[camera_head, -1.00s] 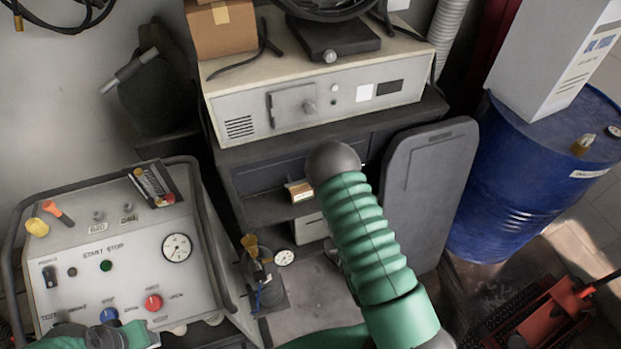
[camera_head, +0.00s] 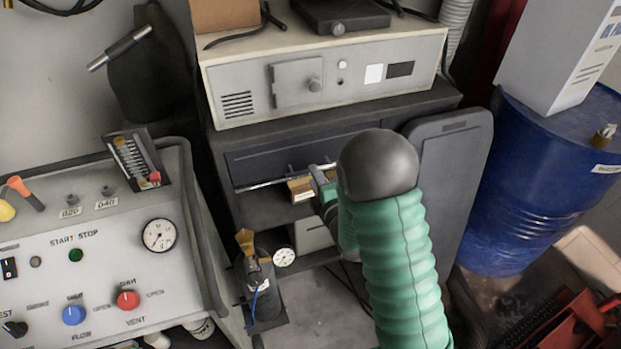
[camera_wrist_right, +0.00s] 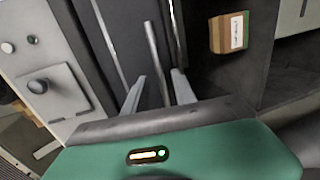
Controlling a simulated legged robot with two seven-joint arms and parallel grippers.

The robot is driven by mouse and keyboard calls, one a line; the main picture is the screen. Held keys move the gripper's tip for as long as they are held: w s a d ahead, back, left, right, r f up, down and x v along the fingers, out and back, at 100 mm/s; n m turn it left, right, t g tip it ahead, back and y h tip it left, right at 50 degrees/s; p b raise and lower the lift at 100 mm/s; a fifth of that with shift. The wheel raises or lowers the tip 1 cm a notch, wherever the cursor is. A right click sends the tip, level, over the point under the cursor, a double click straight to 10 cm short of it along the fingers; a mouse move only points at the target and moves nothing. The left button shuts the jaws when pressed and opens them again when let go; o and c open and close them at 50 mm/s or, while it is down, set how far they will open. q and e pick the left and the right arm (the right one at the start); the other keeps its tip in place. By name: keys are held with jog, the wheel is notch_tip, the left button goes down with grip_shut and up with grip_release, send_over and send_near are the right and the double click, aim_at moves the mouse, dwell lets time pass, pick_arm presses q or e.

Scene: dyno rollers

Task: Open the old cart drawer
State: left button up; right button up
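The old cart (camera_head: 330,120) is a dark grey cabinet under a beige instrument box. Its drawer (camera_head: 290,152) has a dark front with a thin metal bar handle (camera_head: 262,184) along its lower edge; the drawer looks shut. My right gripper (camera_head: 320,178) is at the handle's right part, mostly hidden behind my dark wrist joint. In the right wrist view, its two grey fingers (camera_wrist_right: 157,88) stand apart with the handle bar (camera_wrist_right: 153,50) running between them. I cannot tell whether they touch it. My left gripper is not in view.
A small cardboard box (camera_head: 301,189) sits on the shelf just below the handle. A control console (camera_head: 110,250) stands left, with a small gauge unit (camera_head: 263,285) beside the cart. A grey panel (camera_head: 450,190) and blue drum (camera_head: 530,180) stand right.

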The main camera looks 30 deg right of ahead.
jog(key=x, duration=0.4)
jog(key=shift+d+f, duration=0.15)
jog(key=shift+d, duration=0.25)
jog(key=shift+w+d, duration=0.15)
jog(key=shift+d, duration=0.05)
jog(key=shift+a, duration=0.35)
jog(key=c, duration=0.4)
grip_shut()
jog(key=shift+d, duration=0.2)
